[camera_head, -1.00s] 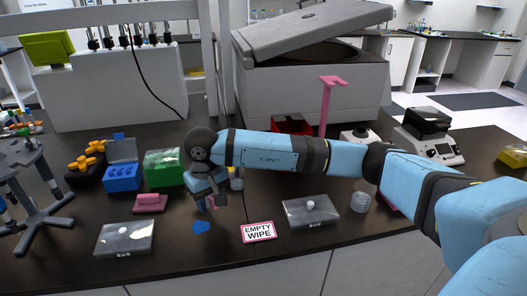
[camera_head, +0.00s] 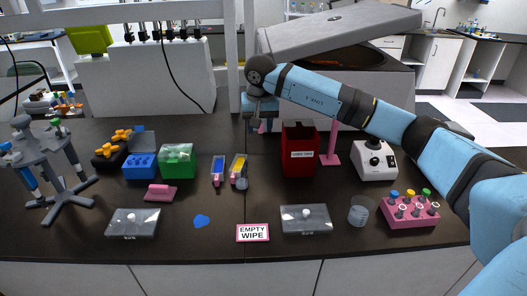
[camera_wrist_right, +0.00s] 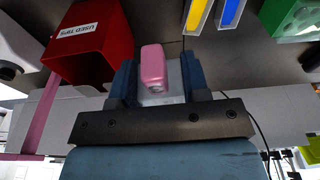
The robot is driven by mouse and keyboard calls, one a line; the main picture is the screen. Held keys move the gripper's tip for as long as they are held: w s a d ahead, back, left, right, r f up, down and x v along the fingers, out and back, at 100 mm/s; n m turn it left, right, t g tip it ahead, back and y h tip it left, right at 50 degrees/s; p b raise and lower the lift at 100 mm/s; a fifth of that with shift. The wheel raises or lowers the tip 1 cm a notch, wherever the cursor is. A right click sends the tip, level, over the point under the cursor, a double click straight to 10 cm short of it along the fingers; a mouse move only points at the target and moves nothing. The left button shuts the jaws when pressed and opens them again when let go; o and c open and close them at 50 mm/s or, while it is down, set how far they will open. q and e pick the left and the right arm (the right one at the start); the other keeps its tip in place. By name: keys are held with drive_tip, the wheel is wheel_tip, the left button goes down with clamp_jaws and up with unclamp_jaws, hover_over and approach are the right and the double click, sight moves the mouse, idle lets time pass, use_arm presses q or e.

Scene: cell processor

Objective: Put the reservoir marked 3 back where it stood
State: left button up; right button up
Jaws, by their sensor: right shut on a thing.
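My right gripper (camera_head: 258,118) is above the back of the bench, shut on a small pink block (camera_wrist_right: 153,68) that sits between its fingers in the wrist view. I cannot tell whether this block is part of a reservoir, and no number shows on it. Two narrow reservoirs stand on the bench, one blue (camera_head: 218,170) and one yellow (camera_head: 238,169). Both also show at the top of the wrist view, the yellow (camera_wrist_right: 197,14) and the blue (camera_wrist_right: 231,12). I cannot read a 3 on either. My left gripper is not in view.
A red used-tips bin (camera_head: 300,150) and a pink stand (camera_head: 330,152) are right of the reservoirs. A green box (camera_head: 178,161) and a blue rack (camera_head: 139,167) stand left.

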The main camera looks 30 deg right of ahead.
drive_tip(key=t+b, duration=0.1)
drive_tip(key=b, duration=0.2)
hover_over(264, 178)
drive_tip(key=s+a+f+x, duration=0.1)
drive_tip(key=s+x, duration=0.1)
drive_tip(key=x, duration=0.8)
drive_tip(key=shift+s+a+f+m+h+b, duration=0.1)
drive_tip(key=shift+s+f+m+h+b, duration=0.15)
drive_tip(key=shift+f, duration=0.25)
drive_tip(key=shift+s+a+f+m+h+b, duration=0.1)
drive_tip(key=shift+s+f+h+b, duration=0.15)
drive_tip(key=shift+f, duration=0.3)
wheel_tip(264, 178, down, 4)
drive_tip(key=shift+f+b, duration=0.2)
drive_tip(key=shift+b, duration=1.05)
drive_tip(key=shift+f+b, duration=0.3)
drive_tip(key=shift+f, duration=0.35)
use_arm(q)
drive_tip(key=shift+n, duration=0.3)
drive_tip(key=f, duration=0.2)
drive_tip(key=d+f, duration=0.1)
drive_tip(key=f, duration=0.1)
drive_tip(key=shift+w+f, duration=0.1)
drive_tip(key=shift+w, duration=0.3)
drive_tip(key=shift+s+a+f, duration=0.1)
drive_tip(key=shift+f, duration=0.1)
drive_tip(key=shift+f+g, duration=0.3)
use_arm(e)
drive_tip(key=shift+f, duration=0.3)
